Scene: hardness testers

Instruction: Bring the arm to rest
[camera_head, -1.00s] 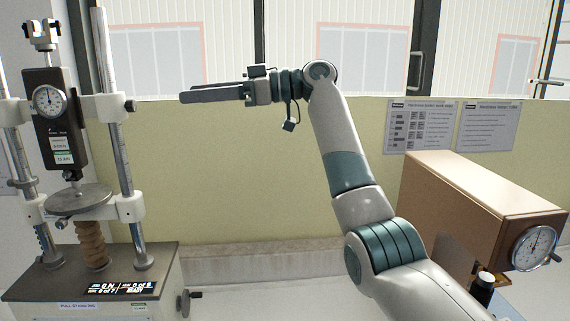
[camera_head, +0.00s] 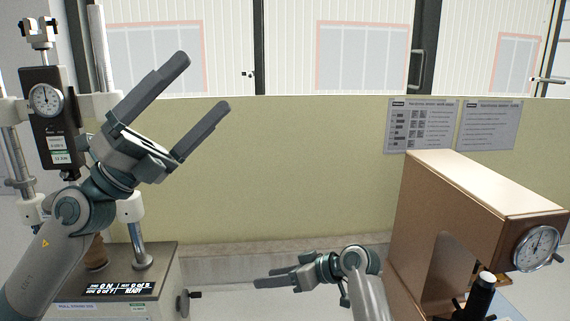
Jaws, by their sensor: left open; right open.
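My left gripper (camera_head: 188,97) is open and empty. It is raised in front of the pull stand on the left, with its two dark fingers spread and pointing up and to the right. My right gripper (camera_head: 257,278) is low in the picture, left of the brown tester, with its fingers pointing left. It holds nothing that I can see. The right forearm leaves the picture at the bottom edge.
The pull stand (camera_head: 118,252) with a round dial (camera_head: 46,100) is at the left, partly hidden by my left arm. A brown box-shaped tester (camera_head: 425,207) with a dial (camera_head: 535,248) is at the right. A low ledge (camera_head: 225,258) runs along the yellow wall (camera_head: 300,170).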

